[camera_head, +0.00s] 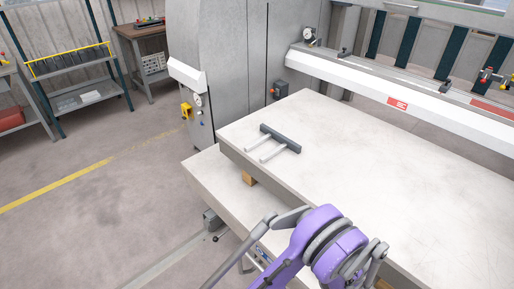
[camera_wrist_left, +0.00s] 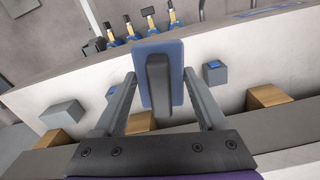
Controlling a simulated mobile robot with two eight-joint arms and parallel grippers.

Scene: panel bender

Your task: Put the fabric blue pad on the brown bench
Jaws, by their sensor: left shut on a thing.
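My left gripper (camera_wrist_left: 160,85) is in the left wrist view, with a grey finger on either side of a blue pad. The blue pad (camera_wrist_left: 174,56) is flat and rectangular, with a dark grey block on its near face. The fingers are shut on it and it is held up in front of a pale panel. In the head view a purple and grey arm of mine rises at the bottom; no gripper or pad can be made out there. The brown bench (camera_head: 128,32) stands at the back left, with a few small things on its top. My right gripper is not in view.
A large pale machine table (camera_head: 380,165) fills the right, carrying a dark bar with two light prongs (camera_head: 281,139). A grey cabinet (camera_head: 215,60) stands between it and the bench. A shelf rack (camera_head: 82,65) is left of the bench. The floor (camera_head: 110,200) at left is clear.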

